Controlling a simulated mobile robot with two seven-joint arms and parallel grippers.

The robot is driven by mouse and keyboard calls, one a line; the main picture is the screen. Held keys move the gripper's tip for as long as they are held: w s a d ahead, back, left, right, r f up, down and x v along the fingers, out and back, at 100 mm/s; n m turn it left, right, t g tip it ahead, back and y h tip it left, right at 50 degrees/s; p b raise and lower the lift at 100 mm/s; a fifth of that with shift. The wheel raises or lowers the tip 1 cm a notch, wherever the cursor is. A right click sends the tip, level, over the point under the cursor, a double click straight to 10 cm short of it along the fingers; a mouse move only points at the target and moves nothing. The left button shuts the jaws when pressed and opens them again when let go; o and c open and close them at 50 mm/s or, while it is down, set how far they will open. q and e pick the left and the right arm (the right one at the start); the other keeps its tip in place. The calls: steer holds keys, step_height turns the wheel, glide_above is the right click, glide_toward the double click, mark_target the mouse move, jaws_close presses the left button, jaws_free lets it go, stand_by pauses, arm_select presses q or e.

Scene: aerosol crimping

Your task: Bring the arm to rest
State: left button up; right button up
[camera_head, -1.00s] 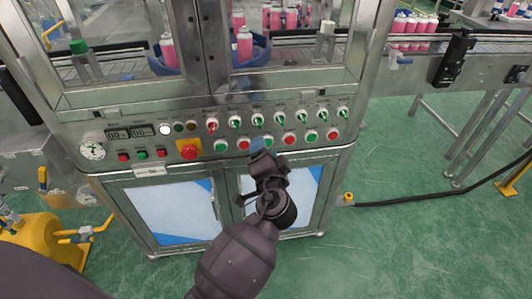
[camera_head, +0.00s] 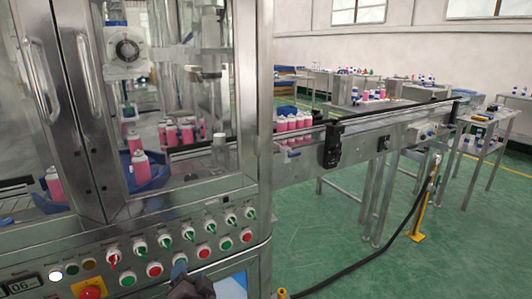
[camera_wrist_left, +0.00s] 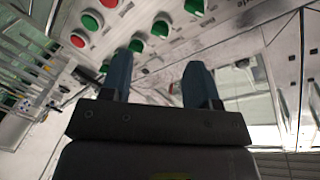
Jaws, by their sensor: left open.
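My left gripper (camera_head: 180,270) shows at the bottom of the head view, in front of the lower row of buttons on the machine's control panel (camera_head: 222,259). In the left wrist view its two blue fingers (camera_wrist_left: 158,80) stand apart with nothing between them, so it is open and empty. Green and red buttons (camera_wrist_left: 108,3) lie beyond the fingers there. Whether a fingertip touches the panel I cannot tell. My right gripper is not in view.
The machine's glass doors (camera_head: 158,90) enclose pink cans (camera_head: 139,165). A conveyor (camera_head: 375,125) runs off to the right with more pink cans (camera_head: 292,123). A black hose (camera_head: 385,235) crosses the green floor (camera_head: 480,260). The floor at lower right is otherwise open.

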arm_select(q)
steer(key=s+a+f+n+g+h+p, duration=0.1)
steer(key=s+f, duration=0.3)
steer(key=s, duration=0.6)
steer(key=s+a+f+n+g+h+p, duration=0.2)
steer(key=s+a+f+h, duration=0.1)
steer(key=s, duration=0.7)
steer(key=s+a+f+n+g+h+p, duration=0.1)
steer(key=s+a+f, duration=0.3)
steer(key=s, duration=0.6)
step_height(320, 180, down, 3)
steer(key=shift+s+r+n+g+h+p, duration=0.15)
steer(key=shift+s+n+g+h+p, duration=0.2)
steer(key=shift+h, duration=0.45)
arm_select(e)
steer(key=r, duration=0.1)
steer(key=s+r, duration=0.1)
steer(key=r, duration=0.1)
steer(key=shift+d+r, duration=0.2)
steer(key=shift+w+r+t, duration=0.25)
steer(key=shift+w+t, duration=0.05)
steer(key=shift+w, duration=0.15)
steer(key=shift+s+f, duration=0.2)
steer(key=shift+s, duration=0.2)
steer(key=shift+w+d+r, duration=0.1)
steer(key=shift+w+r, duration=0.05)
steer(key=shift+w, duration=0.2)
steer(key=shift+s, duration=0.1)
